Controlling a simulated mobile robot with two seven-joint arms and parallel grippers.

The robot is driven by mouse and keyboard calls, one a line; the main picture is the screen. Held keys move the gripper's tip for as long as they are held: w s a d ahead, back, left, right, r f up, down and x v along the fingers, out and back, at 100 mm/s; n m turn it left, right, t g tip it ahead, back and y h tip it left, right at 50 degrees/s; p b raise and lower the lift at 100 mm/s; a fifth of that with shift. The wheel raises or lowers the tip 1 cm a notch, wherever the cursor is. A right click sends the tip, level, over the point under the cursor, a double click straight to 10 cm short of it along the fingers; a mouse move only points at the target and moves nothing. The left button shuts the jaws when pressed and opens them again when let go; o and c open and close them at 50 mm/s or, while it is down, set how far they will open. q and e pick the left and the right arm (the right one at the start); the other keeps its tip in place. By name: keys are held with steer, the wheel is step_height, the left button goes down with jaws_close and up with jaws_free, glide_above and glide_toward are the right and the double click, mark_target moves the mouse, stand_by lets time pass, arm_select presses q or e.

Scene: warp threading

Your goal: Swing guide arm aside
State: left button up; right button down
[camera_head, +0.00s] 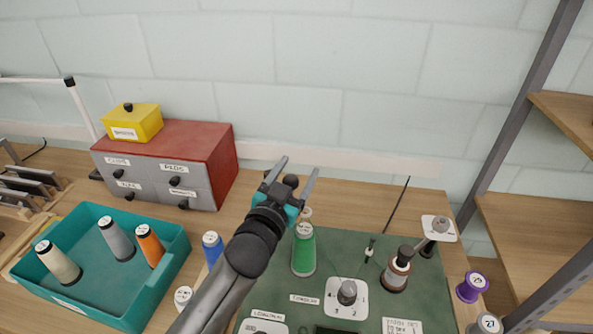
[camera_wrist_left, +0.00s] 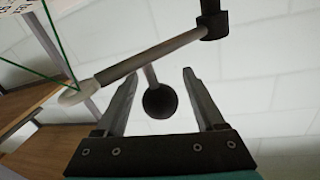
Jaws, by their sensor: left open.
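My left gripper (camera_head: 299,170) is open above the back edge of the green mat (camera_head: 330,240). In the left wrist view, its spread fingers (camera_wrist_left: 160,74) stand on either side of a black ball knob (camera_wrist_left: 160,101). The knob is on a short stem from the grey guide arm (camera_wrist_left: 138,65), with visible gaps to both fingers. The guide arm runs from a dark pivot post (camera_wrist_left: 212,22) to a pale hooked end (camera_wrist_left: 76,94), where a green thread (camera_wrist_left: 56,45) meets it. In the head view, the knob (camera_head: 290,181) shows between the fingers; my gripper hides most of the arm.
A green thread cone (camera_head: 303,255) stands on the mat beside my forearm, near a tension dial (camera_head: 346,293) and a brown-based post (camera_head: 397,270). A teal tray (camera_head: 165,270) holds spools at left. A red-topped drawer box (camera_head: 205,150) stands behind it. Shelves (camera_head: 535,240) bound the right.

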arm_select(q)
jaws_close()
stand_by(0.7)
stand_by(0.8)
